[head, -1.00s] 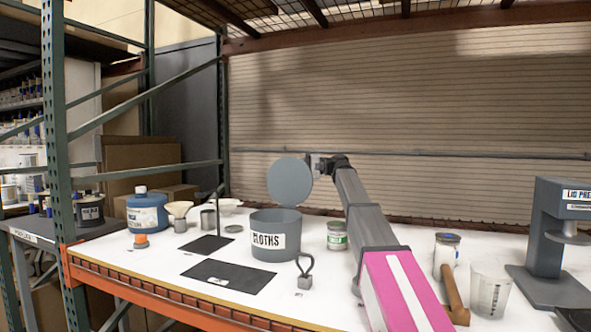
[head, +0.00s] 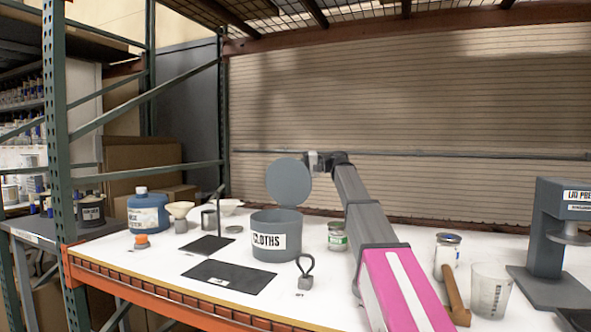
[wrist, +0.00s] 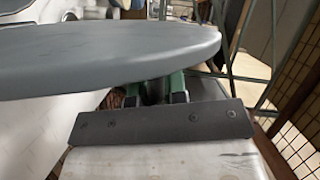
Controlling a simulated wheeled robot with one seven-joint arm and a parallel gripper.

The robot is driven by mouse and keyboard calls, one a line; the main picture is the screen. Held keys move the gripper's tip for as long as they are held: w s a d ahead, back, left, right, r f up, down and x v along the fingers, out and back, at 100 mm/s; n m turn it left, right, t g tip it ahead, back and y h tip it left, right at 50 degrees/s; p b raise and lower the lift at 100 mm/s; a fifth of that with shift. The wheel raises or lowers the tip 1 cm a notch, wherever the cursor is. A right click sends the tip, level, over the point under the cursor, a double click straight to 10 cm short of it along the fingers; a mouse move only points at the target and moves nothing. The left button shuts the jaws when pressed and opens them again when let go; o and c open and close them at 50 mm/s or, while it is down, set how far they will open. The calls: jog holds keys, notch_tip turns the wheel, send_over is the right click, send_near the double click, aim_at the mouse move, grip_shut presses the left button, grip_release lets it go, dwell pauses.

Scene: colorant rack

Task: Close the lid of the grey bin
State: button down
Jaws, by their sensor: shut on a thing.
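The grey bin (head: 264,247), labelled CLOTHS, stands open on the white bench top. Its round grey lid (head: 288,183) stands nearly upright at the bin's back. The lid also fills the upper part of the wrist view (wrist: 110,62). My gripper (head: 312,161) is at the lid's upper right edge, with the arm reaching past the bin on its right. In the wrist view my gripper (wrist: 155,92) shows green-edged fingers close under the lid. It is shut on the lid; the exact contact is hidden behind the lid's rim.
A green-labelled jar (head: 337,237) stands right of the bin, and a padlock-like item (head: 305,276) in front. A black mat (head: 229,277) lies in front left. A blue jug (head: 148,214) is farther left. A grey press (head: 550,240) stands at the right.

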jog(key=s+a+f+n+t+h, duration=0.1)
jog(key=s+a+n, duration=0.15)
jog(key=s, duration=0.25)
jog(key=s+a+f+n+t+h, duration=0.1)
jog(key=s+n+h, duration=0.1)
jog(key=s+n, duration=0.3)
jog(key=s+a+f+n+t+h, duration=0.1)
jog(key=s+a+f+n+t, duration=0.1)
jog(key=s+f, duration=0.5)
jog(key=shift+s+a+f+n+t, duration=0.25)
jog(key=shift+a+f+n+t, duration=0.15)
jog(key=shift+f+n+t, duration=0.7)
jog(key=shift+f+g, duration=0.3)
jog(key=c, duration=1.2)
grip_release()
jog(key=shift+r, duration=0.1)
jog(key=v, duration=1)
jog(key=shift+s+d+r, duration=0.2)
jog(key=shift+d, duration=0.1)
